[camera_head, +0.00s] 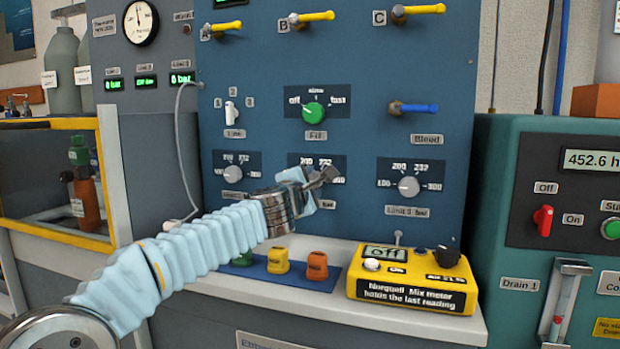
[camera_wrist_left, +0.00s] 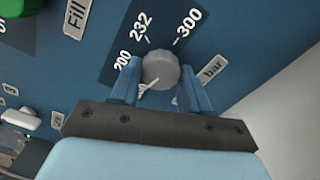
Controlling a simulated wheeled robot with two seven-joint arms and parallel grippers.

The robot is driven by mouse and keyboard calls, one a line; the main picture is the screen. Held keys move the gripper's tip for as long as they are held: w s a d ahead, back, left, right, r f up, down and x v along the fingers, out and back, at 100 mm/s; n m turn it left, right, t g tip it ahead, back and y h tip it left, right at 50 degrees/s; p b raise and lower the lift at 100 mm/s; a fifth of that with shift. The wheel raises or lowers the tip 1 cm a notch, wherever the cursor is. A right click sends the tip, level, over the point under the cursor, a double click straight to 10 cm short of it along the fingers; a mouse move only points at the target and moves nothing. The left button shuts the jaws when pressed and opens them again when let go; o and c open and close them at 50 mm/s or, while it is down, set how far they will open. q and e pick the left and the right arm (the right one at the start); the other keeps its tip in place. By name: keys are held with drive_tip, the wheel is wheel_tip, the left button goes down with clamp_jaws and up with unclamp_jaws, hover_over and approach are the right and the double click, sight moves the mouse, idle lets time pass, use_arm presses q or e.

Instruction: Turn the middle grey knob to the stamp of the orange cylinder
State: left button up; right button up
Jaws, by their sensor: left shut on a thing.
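The middle grey knob (camera_wrist_left: 160,68) sits on the blue panel between the two blue fingers of my left gripper (camera_wrist_left: 159,72), which is shut on it. A white pointer mark on the knob slants to the lower left in the left wrist view. The labels 200, 232 and 300 show around it; the lower-left part of its scale is hidden by a finger. In the head view my left gripper (camera_head: 308,184) covers this knob. The small orange cylinder (camera_head: 317,265) stands on the ledge below; its stamp is too small to read. My right gripper is not in view.
Grey knobs flank the middle one at left (camera_head: 237,173) and right (camera_head: 408,186). A green knob (camera_head: 313,112) is above. A yellow cylinder (camera_head: 278,261) stands beside the orange one. A yellow meter (camera_head: 412,279) sits on the ledge to the right.

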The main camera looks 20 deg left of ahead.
use_arm(q)
drive_tip(key=m+p, duration=0.3)
drive_tip(key=m, duration=0.2)
drive_tip(key=shift+r+p, duration=0.15)
drive_tip(key=shift+p, duration=0.15)
drive_tip(key=shift+m+p, duration=1.05)
drive_tip(key=shift+m, duration=1.05)
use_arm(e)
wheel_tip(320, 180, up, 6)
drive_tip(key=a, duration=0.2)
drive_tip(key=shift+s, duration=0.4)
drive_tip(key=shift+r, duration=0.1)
use_arm(q)
drive_tip(key=o, duration=1.1)
drive_tip(key=shift+c, duration=0.2)
drive_tip(key=shift+s, duration=0.1)
drive_tip(key=s, duration=0.9)
drive_tip(key=s+b, duration=0.1)
drive_tip(key=s, duration=0.3)
drive_tip(key=shift+s+a, duration=0.25)
drive_tip(key=shift+s, duration=0.05)
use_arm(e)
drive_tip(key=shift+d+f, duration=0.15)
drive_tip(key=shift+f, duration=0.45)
